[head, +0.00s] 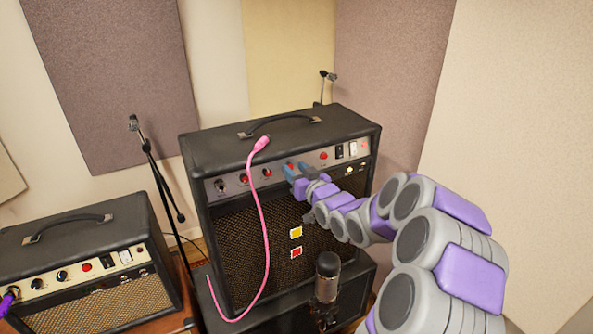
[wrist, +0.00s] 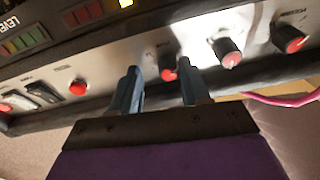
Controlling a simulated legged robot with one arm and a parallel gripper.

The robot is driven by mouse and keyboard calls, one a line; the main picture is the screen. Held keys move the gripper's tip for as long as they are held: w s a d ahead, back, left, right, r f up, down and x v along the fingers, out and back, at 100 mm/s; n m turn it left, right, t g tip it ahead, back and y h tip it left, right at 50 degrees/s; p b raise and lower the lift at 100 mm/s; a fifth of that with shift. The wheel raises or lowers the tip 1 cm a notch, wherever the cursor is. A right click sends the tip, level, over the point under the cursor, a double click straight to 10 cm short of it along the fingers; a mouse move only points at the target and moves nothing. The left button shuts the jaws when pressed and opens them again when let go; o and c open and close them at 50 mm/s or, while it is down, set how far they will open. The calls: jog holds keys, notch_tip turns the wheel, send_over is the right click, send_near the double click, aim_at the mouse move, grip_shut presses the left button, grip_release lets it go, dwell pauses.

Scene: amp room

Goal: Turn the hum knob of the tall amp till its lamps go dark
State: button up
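The tall amp (head: 300,205) stands in the middle of the head view, with a row of red-capped knobs on its upper front panel. My gripper (head: 297,171) is at this panel. In the wrist view my gripper (wrist: 160,78) has its two fingers apart, with one red-capped knob (wrist: 168,70) between the tips, nearer the right finger. I cannot tell whether a finger touches it. The knob labels are too small to read. A yellow lamp (wrist: 125,3) is brightly lit at the top of the wrist view; the level lamps (wrist: 22,43) at left look dim.
A pink cable (head: 268,225) hangs over the amp's front, left of my gripper. A smaller amp (head: 90,255) stands at left, a microphone stand (head: 160,175) between. A dark microphone (head: 327,275) stands low in front. A red jewel light (wrist: 78,88) and switches (wrist: 40,95) share the panel.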

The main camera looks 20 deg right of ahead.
jog(key=shift+a+r, duration=0.1)
jog(key=shift+a, duration=0.6)
jog(key=shift+c, duration=2.3)
jog(key=shift+d, duration=0.35)
grip_shut()
jog(key=shift+a+r+m+h+p, duration=0.2)
jog(key=shift+r+m+h+p, duration=0.1)
jog(key=shift+m+p, duration=0.8)
jog(key=shift+m+h+p, duration=0.4)
jog(key=shift+m+p, duration=0.35)
jog(key=shift+m, duration=0.25)
jog(key=shift+f+m, duration=0.15)
jog(key=shift+m, duration=0.35)
jog(key=o, duration=0.7)
grip_release()
jog(key=shift+d+f, duration=0.1)
jog(key=shift+f, duration=0.05)
